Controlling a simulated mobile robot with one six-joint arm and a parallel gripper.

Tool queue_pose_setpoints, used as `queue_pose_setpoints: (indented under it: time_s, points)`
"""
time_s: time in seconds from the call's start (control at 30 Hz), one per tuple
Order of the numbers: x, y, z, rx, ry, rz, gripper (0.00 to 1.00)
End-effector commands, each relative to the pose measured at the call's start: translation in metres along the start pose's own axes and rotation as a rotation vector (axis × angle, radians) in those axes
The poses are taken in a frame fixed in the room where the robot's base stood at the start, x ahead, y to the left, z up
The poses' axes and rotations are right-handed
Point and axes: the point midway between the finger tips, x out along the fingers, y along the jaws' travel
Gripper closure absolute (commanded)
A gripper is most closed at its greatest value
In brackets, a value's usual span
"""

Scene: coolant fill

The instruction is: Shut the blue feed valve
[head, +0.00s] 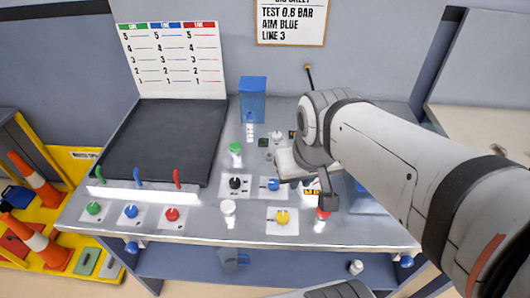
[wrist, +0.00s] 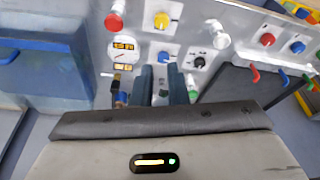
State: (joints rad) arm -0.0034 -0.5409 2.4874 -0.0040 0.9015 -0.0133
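Two blue knobs show in the head view; I cannot tell which one is the feed valve. One blue knob (head: 273,184) is on a white plate mid-panel, right of a black knob (head: 235,183). The other blue knob (head: 131,211) is at the left front, between green and red knobs. My gripper (head: 328,192) is over the panel, right of the mid-panel knob. In the wrist view my gripper's fingers (wrist: 160,70) stand apart with a narrow empty gap. The mid-panel blue knob (wrist: 163,57) shows just past their tips, not held.
A yellow knob (head: 282,216), a white bottle (head: 228,212) and a red-topped bottle (head: 321,220) stand near the front. A round gauge (wrist: 123,43) is beside the mid-panel knob. Green, blue and red levers (head: 137,177) line the dark tray (head: 165,130) at left.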

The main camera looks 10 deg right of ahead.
Motion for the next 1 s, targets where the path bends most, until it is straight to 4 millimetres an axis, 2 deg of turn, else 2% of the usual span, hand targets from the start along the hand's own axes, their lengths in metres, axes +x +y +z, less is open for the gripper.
queue_pose_setpoints:
  time_s: [0.03,0.17,0.27,0.5,0.73,0.83,1.0]
  points:
    - [0.007,0.000,-0.006,-0.010,-0.015,-0.001,0.82]
    - [0.030,0.000,-0.032,-0.054,-0.062,-0.004,0.71]
    - [0.054,0.000,-0.055,-0.099,-0.102,-0.008,0.63]
    - [0.127,0.000,-0.104,-0.201,-0.198,-0.025,0.44]
    - [0.194,0.000,-0.132,-0.280,-0.268,-0.045,0.44]
    - [0.211,0.000,-0.138,-0.299,-0.283,-0.050,0.44]
    - [0.225,0.000,-0.139,-0.311,-0.293,-0.054,0.44]
